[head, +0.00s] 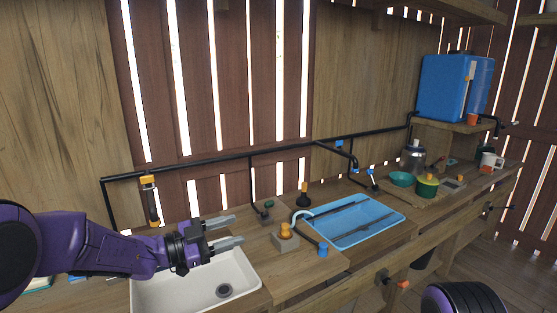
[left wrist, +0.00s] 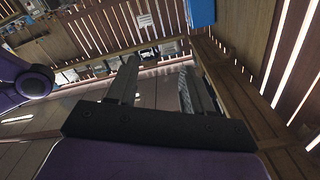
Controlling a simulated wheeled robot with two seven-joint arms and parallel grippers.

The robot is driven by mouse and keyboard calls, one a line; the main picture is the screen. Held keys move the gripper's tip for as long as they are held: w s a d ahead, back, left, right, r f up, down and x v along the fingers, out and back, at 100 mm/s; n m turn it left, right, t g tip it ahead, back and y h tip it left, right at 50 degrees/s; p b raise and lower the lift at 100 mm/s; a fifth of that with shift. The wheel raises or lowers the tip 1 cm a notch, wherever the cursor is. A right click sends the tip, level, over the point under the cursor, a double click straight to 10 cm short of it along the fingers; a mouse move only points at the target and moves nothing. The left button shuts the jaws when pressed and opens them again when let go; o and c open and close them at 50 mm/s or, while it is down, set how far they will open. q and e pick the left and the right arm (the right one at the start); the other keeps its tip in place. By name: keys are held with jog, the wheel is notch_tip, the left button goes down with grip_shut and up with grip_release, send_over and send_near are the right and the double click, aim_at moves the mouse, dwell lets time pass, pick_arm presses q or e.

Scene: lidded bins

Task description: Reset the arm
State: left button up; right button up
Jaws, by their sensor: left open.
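My left arm comes in from the left in the head view, purple with a black wrist. My left gripper (head: 237,230) is held level above the white sink basin (head: 175,300), its grey fingers pointing right. The fingers are apart with nothing between them. In the left wrist view, both fingers of the left gripper (left wrist: 158,70) stand apart and empty. My right gripper is not in view; a purple and black part of my own body shows at the bottom right of the head view.
A green pot (head: 427,188), teal bowl (head: 401,179) and kettle (head: 412,158) stand farther right. A black pipe (head: 220,158) runs along the wall.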

pick_arm(q)
jog(key=s+a+f+n+t+y+b, duration=0.15)
jog(key=s+a+f+n+y, duration=0.3)
jog(key=f, duration=0.55)
jog(key=s+a+f+n+t+y+b, duration=0.1)
jog(key=a+f+n+y+b, duration=0.3)
jog(key=f+n, duration=0.5)
jog(key=s+a+f+n+t+y+b, duration=0.15)
jog(key=s+a+f+n+y, duration=0.35)
jog(key=f, duration=0.7)
jog(key=s+a+f+n+g+y+b, duration=0.2)
jog(key=s+f+g+b, duration=0.2)
jog(key=s+f, duration=0.9)
jog(key=s+a+f+n+g+y+b, duration=0.2)
jog(key=s+f+n+g+y+b, duration=0.1)
jog(key=s+f, duration=1)
jog(key=s+g+b, duration=0.1)
jog(key=s+g, duration=0.1)
jog(key=s, duration=0.1)
jog(key=shift+s+a+g+y+b, duration=0.3)
jog(key=shift+a+y+b, duration=0.05)
jog(key=shift+b, duration=0.05)
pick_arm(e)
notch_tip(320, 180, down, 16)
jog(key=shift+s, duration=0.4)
